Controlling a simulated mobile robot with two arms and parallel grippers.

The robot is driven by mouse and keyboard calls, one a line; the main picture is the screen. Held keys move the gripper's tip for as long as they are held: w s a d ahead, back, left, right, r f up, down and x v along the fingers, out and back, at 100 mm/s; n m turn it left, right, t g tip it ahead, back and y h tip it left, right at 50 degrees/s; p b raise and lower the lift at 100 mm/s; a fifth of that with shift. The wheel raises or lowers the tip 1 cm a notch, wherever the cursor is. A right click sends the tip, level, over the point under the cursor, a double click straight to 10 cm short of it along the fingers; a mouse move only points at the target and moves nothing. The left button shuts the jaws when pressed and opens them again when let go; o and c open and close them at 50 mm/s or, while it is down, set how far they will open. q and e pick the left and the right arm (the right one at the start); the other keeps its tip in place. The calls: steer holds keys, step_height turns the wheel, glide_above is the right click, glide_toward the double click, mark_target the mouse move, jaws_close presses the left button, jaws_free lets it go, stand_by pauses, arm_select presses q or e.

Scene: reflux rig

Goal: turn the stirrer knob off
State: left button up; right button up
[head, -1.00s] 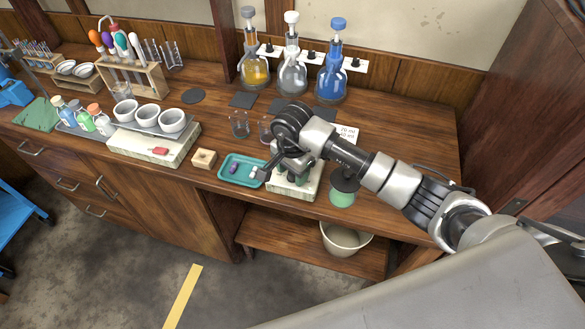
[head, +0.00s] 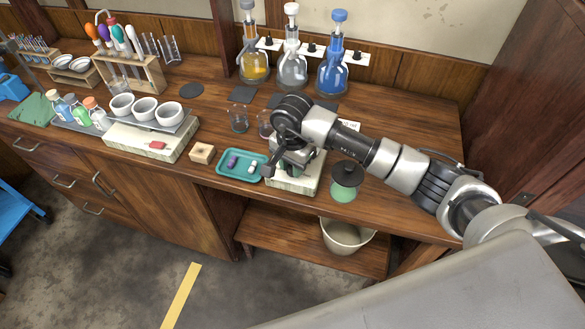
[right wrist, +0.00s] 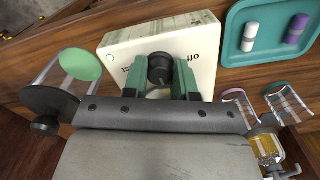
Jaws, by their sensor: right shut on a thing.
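The stirrer (right wrist: 120,45) is a cream box in the right wrist view, with a dark round knob (right wrist: 160,66) on its face. The word "off" is printed to the right of the knob, and other lettering on the left is partly hidden. My right gripper (right wrist: 162,80) has its green-padded fingers on either side of the knob, shut on it. In the head view the stirrer (head: 312,178) stands near the bench's front edge, with my right gripper (head: 284,172) over it, hiding the knob. My left gripper is not in view.
A teal tray (head: 228,174) with small vials lies left of the stirrer. Glass beakers (head: 238,120) and flasks (head: 292,65) stand behind. A wooden block (head: 202,153) is further left.

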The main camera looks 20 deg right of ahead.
steer(key=n+b, duration=1.3)
steer(key=b, duration=0.5)
steer(key=shift+f+b, duration=0.2)
steer(key=shift+b, duration=0.15)
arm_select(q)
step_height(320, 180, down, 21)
arm_select(e)
steer(key=shift+r+n+b, duration=0.1)
steer(key=shift+n+b, duration=0.35)
steer(key=shift+n, duration=0.65)
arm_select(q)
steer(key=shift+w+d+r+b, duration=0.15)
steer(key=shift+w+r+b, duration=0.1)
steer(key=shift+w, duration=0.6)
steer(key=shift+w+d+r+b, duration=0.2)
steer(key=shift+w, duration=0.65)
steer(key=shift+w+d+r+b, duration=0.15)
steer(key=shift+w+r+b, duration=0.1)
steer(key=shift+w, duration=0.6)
arm_select(e)
steer(key=shift+r+n, duration=0.2)
steer(key=shift+n, duration=0.5)
steer(key=o, duration=0.9)
steer(key=shift+o, duration=0.2)
